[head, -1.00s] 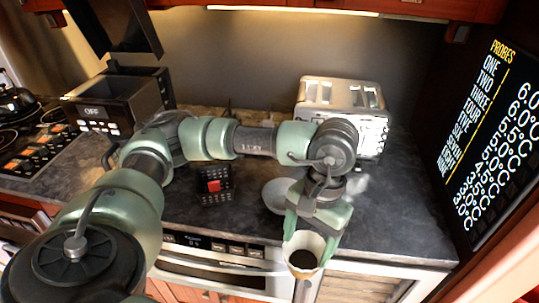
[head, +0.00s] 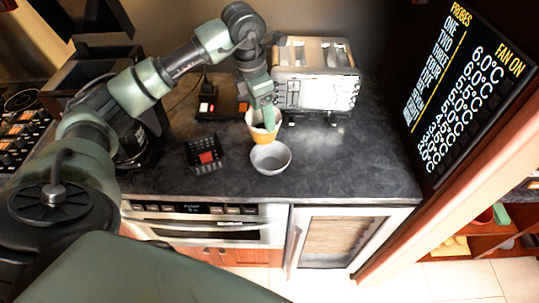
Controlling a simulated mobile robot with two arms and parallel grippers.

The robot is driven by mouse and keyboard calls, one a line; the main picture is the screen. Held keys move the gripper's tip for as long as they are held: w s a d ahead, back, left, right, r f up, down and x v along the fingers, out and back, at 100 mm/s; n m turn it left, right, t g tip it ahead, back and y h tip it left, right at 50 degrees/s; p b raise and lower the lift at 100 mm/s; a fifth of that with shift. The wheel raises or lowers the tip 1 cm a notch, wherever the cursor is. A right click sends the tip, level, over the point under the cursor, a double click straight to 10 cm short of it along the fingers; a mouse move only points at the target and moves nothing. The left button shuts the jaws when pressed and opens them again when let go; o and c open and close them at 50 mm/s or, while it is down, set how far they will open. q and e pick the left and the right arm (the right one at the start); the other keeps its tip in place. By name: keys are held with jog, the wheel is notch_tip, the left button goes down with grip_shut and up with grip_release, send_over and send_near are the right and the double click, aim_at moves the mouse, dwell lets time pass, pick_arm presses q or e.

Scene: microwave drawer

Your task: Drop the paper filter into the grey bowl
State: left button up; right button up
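The paper filter (head: 263,135) is a pale cone with a tan-orange side. It hangs from my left gripper (head: 264,116), whose green fingers grip it at the rim. The grey bowl (head: 270,158) stands upright on the dark counter, just in front of and below the filter. In the picture the filter's lower edge comes close to the bowl's back rim; I cannot tell if they touch. The inside of the bowl that shows looks empty. My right gripper is out of view.
A silver toaster (head: 315,80) stands behind to the right. A black basket-like item with a red patch (head: 206,155) is left of the bowl. The dark counter (head: 360,165) is clear to the right. An oven (head: 205,225) is below.

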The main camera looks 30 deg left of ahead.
aim_at(263, 127)
pick_arm(q)
jog(key=shift+w+f, duration=0.1)
jog(key=shift+f+b, duration=0.5)
jog(key=shift+f, duration=0.15)
jog(key=shift+f+b, duration=1.3)
jog(key=shift+f, duration=1)
jog(key=o, duration=1.8)
jog(key=shift+o, duration=0.2)
jog(key=shift+r, duration=0.1)
